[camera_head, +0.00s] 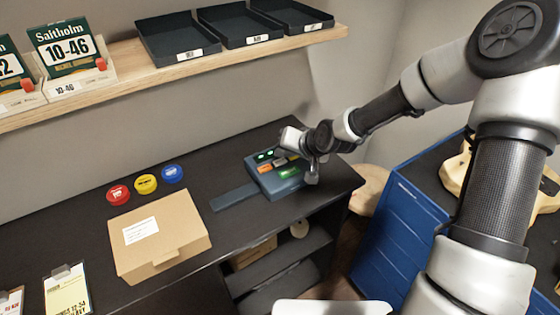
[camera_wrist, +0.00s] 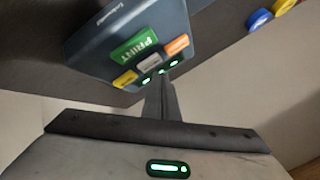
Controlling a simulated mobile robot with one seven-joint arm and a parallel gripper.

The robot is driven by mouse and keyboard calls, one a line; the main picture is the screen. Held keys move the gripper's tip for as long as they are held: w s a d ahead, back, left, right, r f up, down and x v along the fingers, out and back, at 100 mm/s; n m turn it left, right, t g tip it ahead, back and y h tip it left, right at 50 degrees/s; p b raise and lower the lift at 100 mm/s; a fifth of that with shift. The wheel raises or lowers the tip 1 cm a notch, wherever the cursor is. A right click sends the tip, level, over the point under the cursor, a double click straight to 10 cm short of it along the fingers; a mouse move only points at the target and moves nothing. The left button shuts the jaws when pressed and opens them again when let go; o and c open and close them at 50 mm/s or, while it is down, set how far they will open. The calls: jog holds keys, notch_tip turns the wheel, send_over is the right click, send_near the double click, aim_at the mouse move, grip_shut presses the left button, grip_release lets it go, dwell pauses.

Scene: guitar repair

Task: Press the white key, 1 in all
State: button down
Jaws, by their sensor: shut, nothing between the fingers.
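The white key (camera_wrist: 150,63) sits among the coloured keys of a dark blue-grey device (camera_wrist: 90,42), between the orange and yellow keys and beside the green PRINT key. In the head view the device (camera_head: 256,163) stands near the right end of the dark bench, and the white key (camera_head: 280,161) is small there. My gripper (camera_wrist: 161,74) is shut and empty. In the wrist view its fingertips overlap the edge with green lights, close to the white key. I cannot tell how high they are above the device; contact is not visible.
The green PRINT key (camera_wrist: 134,47), orange key (camera_wrist: 178,44) and yellow key (camera_wrist: 125,79) closely surround the white key. A cardboard box (camera_head: 160,238) and red (camera_head: 118,195), yellow (camera_head: 146,184) and blue (camera_head: 172,174) round tins are left of the device. A shelf (camera_head: 130,58) runs above.

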dwell(0.7)
jog(key=shift+f+b, duration=0.3)
jog(key=shift+f, duration=0.15)
jog(key=shift+f+b, duration=0.35)
jog(key=shift+f, duration=0.1)
dwell(0.4)
jog(key=shift+r, duration=0.1)
jog(key=shift+r+p, duration=0.7)
jog(key=shift+r, duration=0.1)
notch_tip(320, 180, up, 5)
jog(key=p, duration=0.4)
dwell(0.9)
